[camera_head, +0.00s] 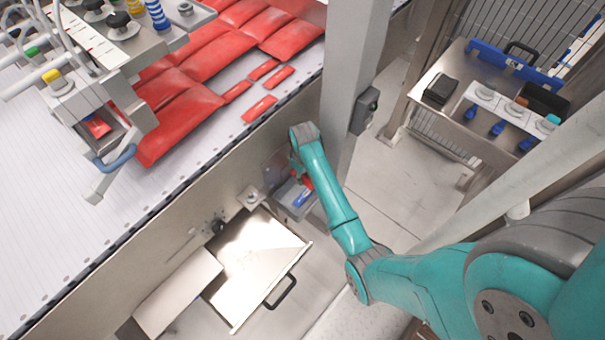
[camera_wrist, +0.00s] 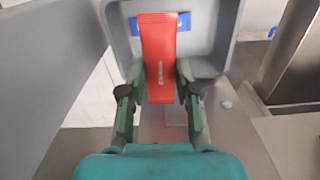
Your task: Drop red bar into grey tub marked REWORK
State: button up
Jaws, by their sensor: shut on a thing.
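My gripper (camera_wrist: 160,82) is shut on a red bar (camera_wrist: 157,45), whose sides lie between the two green-black fingers in the wrist view. The bar's far end overlaps the opening of a grey tub (camera_wrist: 226,45) from this camera's angle. A blue patch shows inside the tub behind the bar. I cannot tell how high the bar is above the tub. In the head view the grey tub (camera_head: 286,198) sits beside the conveyor frame, below my teal arm. A bit of the red bar (camera_head: 307,181) shows there; my arm mostly hides the gripper. No REWORK marking is readable.
A conveyor (camera_head: 215,150) carries several red packs and bars at the upper left. A grey post (camera_head: 350,85) stands close to my arm. A metal drawer-like panel (camera_head: 255,265) lies below the tub. A steel table (camera_head: 470,90) with small items stands at the upper right.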

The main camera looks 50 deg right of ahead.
aim_at(304, 178)
jog(key=shift+f, duration=2.6)
jog(key=o, duration=1.2)
jog(key=shift+c, duration=0.2)
jog(key=shift+r, duration=0.1)
notch_tip(304, 178, up, 12)
jog(key=shift+f, duration=0.1)
jog(key=shift+s, duration=0.15)
